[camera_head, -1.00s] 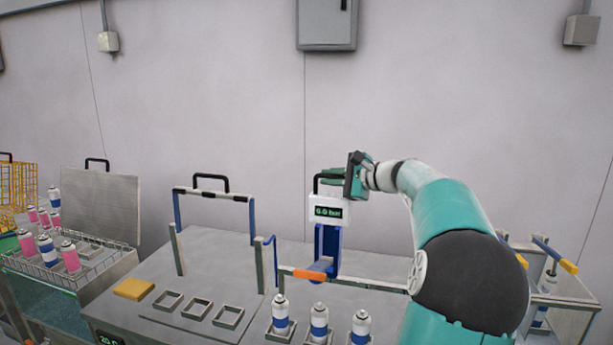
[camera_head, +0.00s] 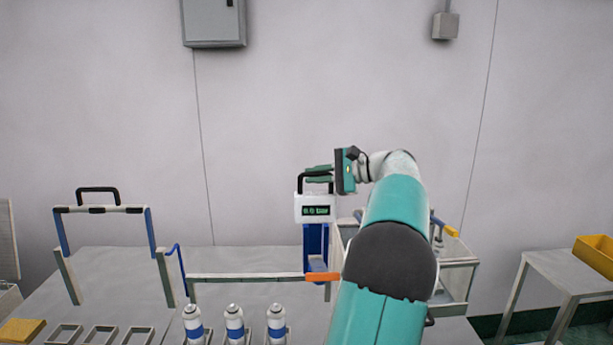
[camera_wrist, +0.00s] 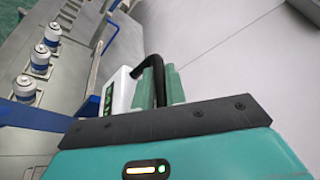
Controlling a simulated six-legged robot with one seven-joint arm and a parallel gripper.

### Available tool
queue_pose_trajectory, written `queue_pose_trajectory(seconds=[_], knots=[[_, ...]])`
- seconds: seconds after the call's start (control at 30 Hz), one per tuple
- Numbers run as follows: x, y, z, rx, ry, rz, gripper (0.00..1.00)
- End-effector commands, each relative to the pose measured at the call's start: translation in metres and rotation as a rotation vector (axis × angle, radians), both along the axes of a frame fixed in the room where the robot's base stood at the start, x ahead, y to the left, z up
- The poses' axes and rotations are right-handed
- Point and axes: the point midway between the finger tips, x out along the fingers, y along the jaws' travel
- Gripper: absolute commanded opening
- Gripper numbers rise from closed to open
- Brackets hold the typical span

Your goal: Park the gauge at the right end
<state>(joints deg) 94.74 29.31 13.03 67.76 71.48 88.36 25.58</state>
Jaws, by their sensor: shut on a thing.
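The gauge (camera_head: 316,208) is a white box with a green digital display, a black top handle and a blue post below it. It stands upright toward the right end of the rail (camera_head: 245,277) in the head view. My gripper (camera_head: 319,174) is shut on the gauge's black handle, coming in from the right. In the wrist view the green fingers (camera_wrist: 158,84) close around the black handle, with the white gauge body (camera_wrist: 122,92) beside them. An orange piece (camera_head: 323,276) sits at the rail near the gauge's foot. My arm hides the bench just right of it.
Several white-and-blue cans (camera_head: 235,322) stand in front of the rail. A blue-and-grey frame with a black handle (camera_head: 97,191) stands at the left. A metal stand with a yellow-tipped lever (camera_head: 452,231) is behind my arm. A yellow bin (camera_head: 596,254) sits on a side table at the right.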

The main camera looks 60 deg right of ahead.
Motion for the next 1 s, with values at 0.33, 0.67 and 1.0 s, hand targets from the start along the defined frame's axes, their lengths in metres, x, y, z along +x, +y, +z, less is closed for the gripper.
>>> queue_pose_trajectory(seconds=[0.33, 0.67, 1.0], knots=[[-0.004, -0.003, 0.001, -0.002, -0.001, -0.011, 0.22], [-0.003, -0.002, 0.0, -0.001, 0.0, -0.007, 0.34], [-0.043, -0.007, 0.009, -0.003, 0.001, -0.009, 0.34]])
